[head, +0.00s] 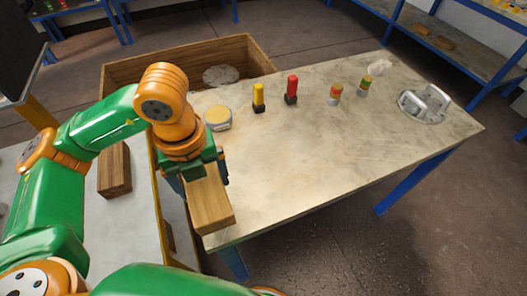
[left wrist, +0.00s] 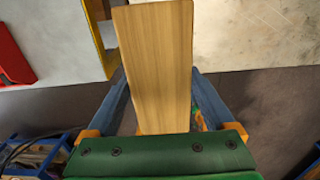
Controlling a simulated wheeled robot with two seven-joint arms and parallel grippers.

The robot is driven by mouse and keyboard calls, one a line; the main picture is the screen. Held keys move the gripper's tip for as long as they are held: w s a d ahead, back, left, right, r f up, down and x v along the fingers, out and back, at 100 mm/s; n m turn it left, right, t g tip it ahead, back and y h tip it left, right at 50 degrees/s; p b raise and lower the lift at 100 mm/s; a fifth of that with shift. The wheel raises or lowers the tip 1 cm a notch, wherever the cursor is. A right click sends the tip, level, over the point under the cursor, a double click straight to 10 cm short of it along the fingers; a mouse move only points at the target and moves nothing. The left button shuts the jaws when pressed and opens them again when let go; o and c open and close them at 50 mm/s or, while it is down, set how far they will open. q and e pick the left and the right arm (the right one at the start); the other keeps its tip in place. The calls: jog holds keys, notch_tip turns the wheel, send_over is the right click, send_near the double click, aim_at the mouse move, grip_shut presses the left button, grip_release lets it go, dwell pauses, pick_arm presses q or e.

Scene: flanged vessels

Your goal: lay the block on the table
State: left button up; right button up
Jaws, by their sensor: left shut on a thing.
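A light wooden block (head: 209,204) is held in my left gripper (head: 197,178) at the near left corner of the stone-topped table (head: 300,150). In the left wrist view the block (left wrist: 158,50) stands out lengthwise between the two blue fingers, which close on its sides. There the table top (left wrist: 260,35) lies to the upper right, with dark floor under the gripper. The block is partly over the gap beside the table; I cannot tell its exact height. My right gripper is not in view.
Along the table's back stand a round yellow-topped tin (head: 218,118), a yellow item (head: 258,97), a red item (head: 291,88), small jars (head: 335,94) and a metal flanged vessel (head: 424,103). A wooden crate (head: 190,58) is behind. Another wooden block (head: 115,170) is on the left surface. The table's front middle is clear.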

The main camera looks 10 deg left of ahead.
pick_arm(q)
jog(key=w+d+f, duration=0.1)
jog(key=w+f, duration=0.1)
jog(key=w, duration=0.1)
jog(key=w+d+f, duration=0.2)
jog(key=w, duration=0.1)
jog(key=w+d+f, duration=0.2)
jog(key=shift+w+d+f+p, duration=0.1)
jog(key=shift+w+f+p, duration=0.2)
jog(key=shift+w+p, duration=0.1)
jog(key=f, duration=0.2)
jog(key=w+f+p, duration=0.1)
jog(key=f, duration=0.1)
jog(key=shift+w+d+f, duration=0.15)
jog(key=shift+d+f, duration=0.05)
jog(key=shift+f, duration=0.55)
jog(key=o, duration=1.4)
jog(key=shift+o, duration=0.2)
jog(key=shift+r, duration=0.25)
jog(key=shift+w+r, duration=0.1)
jog(key=shift+r, duration=0.2)
notch_tip(320, 180, up, 11)
jog(key=b, duration=0.1)
jog(key=shift+r, duration=0.2)
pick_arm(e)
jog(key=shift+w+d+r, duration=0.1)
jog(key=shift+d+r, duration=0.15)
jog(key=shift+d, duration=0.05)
